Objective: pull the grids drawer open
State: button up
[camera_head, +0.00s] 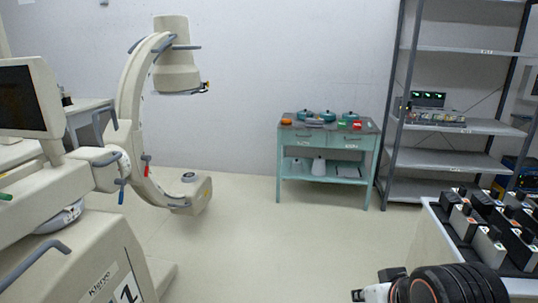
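A teal cart (279,160) stands against the back wall, right of the middle. Under its top are two drawers side by side, a left drawer (316,137) and a right drawer (364,142). Both look shut, each with a dark handle and a small label. The labels are too small to read, so I cannot tell which is the grids drawer. My arm shows at the bottom right, with what looks like my gripper (362,294) at the lower frame edge, far in front of the cart. Its fingers are mostly cut off, and I cannot tell their opening.
Lidded teal pots (348,117) and small coloured items stand on the cart top. Grey shelving (450,128) stands right of it. A table with several black-and-white blocks (488,244) is at the near right. A large C-shaped machine (128,120) fills the left. The floor (270,240) between is clear.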

aim_at(311, 139)
jog(key=i, duration=2.8)
jog(key=i+z, duration=0.15)
jog(key=i, duration=0.55)
jog(key=i+j, duration=0.15)
jog(key=i, duration=0.5)
jog(key=i+z, duration=0.25)
